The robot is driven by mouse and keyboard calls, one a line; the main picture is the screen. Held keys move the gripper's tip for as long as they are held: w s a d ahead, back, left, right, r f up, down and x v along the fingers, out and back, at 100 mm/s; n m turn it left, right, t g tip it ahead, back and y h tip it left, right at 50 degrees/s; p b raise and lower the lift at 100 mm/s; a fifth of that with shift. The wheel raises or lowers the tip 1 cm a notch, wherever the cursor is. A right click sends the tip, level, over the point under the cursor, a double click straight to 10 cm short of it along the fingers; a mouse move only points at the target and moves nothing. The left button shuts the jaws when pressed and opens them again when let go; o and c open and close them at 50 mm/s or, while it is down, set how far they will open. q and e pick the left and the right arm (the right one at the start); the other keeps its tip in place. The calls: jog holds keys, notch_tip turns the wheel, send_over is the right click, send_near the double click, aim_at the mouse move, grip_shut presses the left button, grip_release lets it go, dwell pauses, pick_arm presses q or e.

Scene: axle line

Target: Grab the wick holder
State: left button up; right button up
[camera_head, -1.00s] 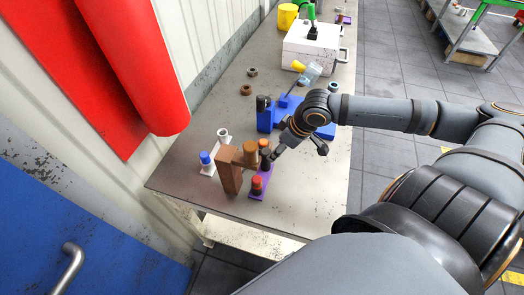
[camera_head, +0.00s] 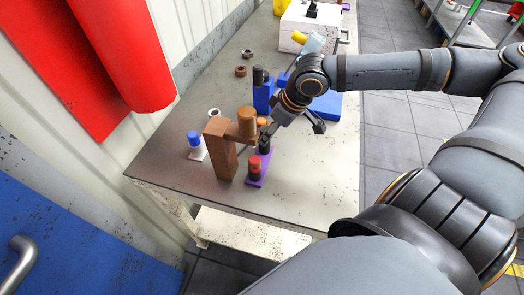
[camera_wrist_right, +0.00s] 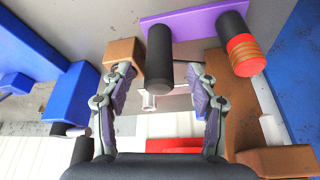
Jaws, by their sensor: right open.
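I cannot tell for sure which piece is the wick holder. A purple base (camera_head: 255,180) on the table carries a red-and-black cylinder (camera_head: 254,166) and a black cylinder (camera_head: 265,145). In the right wrist view the purple base (camera_wrist_right: 195,22) crosses the top, with the black cylinder (camera_wrist_right: 159,58) and the striped red cylinder (camera_wrist_right: 243,55) on it. My right gripper (camera_wrist_right: 163,82) is open, and the black cylinder appears between its fingers, touching or apart I cannot tell. In the head view it partly hides that spot. My left gripper is not in view.
A brown wooden stand (camera_head: 220,155) with a brown cylinder (camera_head: 247,122) is close left of my gripper. A white holder with a blue cap (camera_head: 194,139) stands left of it. Blue blocks (camera_head: 325,105) lie behind. The table's front left corner is bare.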

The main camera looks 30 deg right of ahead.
aim_at(260, 154)
jog(key=shift+b+x, duration=0.5)
jog(key=shift+x, duration=0.3)
jog(key=shift+b+x, duration=0.55)
jog(key=shift+x, duration=0.95)
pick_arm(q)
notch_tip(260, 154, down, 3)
pick_arm(e)
grip_shut()
